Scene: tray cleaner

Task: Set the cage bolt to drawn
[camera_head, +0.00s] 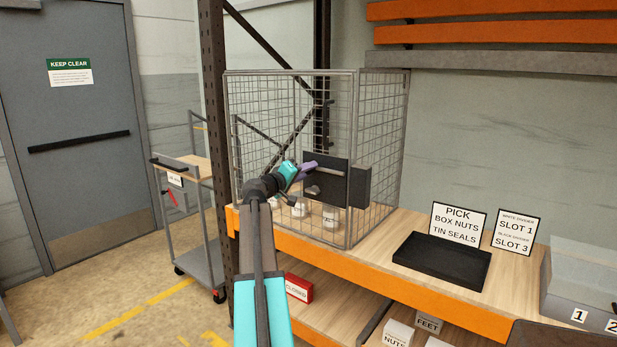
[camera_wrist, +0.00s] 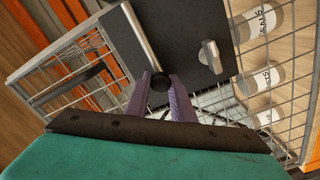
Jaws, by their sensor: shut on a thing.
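The wire cage (camera_head: 384,140) stands on the wooden shelf, with a dark lock plate (camera_head: 340,168) on its front; the plate also shows in the wrist view (camera_wrist: 180,25). My gripper (camera_head: 312,165) is at the plate's upper left part. A separate grey turn-piece (camera_wrist: 210,56) sits on the plate, apart from the fingers. How far the bolt is drawn cannot be told; the fingers partly hide it.
Labelled cans (camera_wrist: 262,20) stand inside the cage behind the mesh. A black tray (camera_head: 442,262) and signs (camera_head: 458,224) are right of the cage. A trolley (camera_head: 190,170) and a grey door (camera_head: 80,140) are at left.

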